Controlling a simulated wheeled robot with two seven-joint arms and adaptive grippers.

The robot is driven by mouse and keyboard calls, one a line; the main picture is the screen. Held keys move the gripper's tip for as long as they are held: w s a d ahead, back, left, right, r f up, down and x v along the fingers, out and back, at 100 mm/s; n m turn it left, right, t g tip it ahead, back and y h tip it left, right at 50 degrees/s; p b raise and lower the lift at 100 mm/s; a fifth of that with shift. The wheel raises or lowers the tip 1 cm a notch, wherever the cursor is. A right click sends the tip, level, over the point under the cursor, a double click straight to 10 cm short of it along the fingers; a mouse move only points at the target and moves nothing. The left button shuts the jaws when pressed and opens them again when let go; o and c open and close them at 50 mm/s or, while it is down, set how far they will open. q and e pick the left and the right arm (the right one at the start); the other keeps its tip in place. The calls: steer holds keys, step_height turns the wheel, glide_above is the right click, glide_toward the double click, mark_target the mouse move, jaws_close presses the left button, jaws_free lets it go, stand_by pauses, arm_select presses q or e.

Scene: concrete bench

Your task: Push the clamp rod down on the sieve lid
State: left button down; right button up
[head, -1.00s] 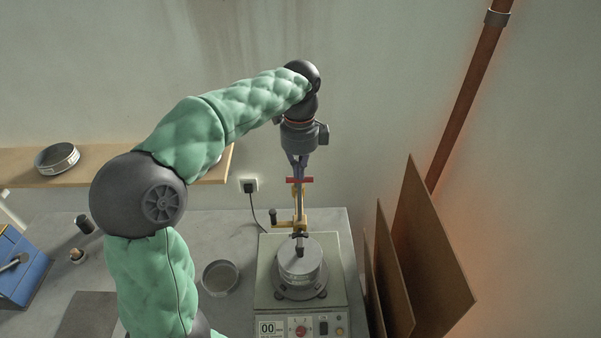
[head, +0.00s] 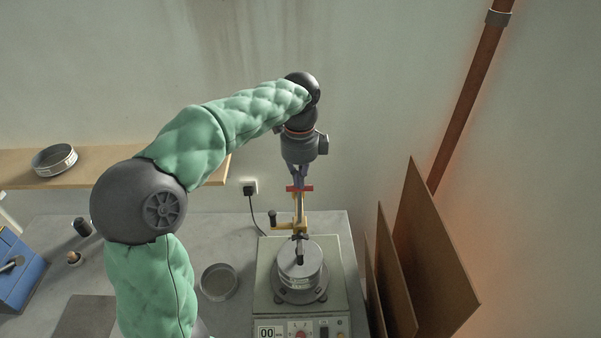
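My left gripper (head: 300,182) points straight down over the shaker. Its narrow fingers look closed at the red crossbar of the clamp rod (head: 300,189); the exact contact is small and partly hidden. The rod runs down through a yellow bracket, and its dark foot (head: 300,259) is at the middle of the sieve lid (head: 313,257). I cannot tell how firmly the foot bears on the lid. The round metal sieve stands on the shaker (head: 266,290), which has a front panel reading 00. My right gripper is not in view.
Brown boards (head: 432,260) lean close on the shaker's right. A loose round sieve (head: 219,282) lies on the bench to its left. A plug and cable (head: 249,190) are on the wall behind. A blue box (head: 18,270) stands far left; another sieve (head: 54,160) sits on the shelf.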

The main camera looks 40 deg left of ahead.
mark_target(299, 190)
arm_select(q)
steer(key=shift+f+b, duration=1.35)
steer(key=shift+f, duration=0.85)
steer(key=shift+r, duration=0.1)
steer(key=shift+r+p, duration=3.05)
steer(key=shift+r, duration=0.4)
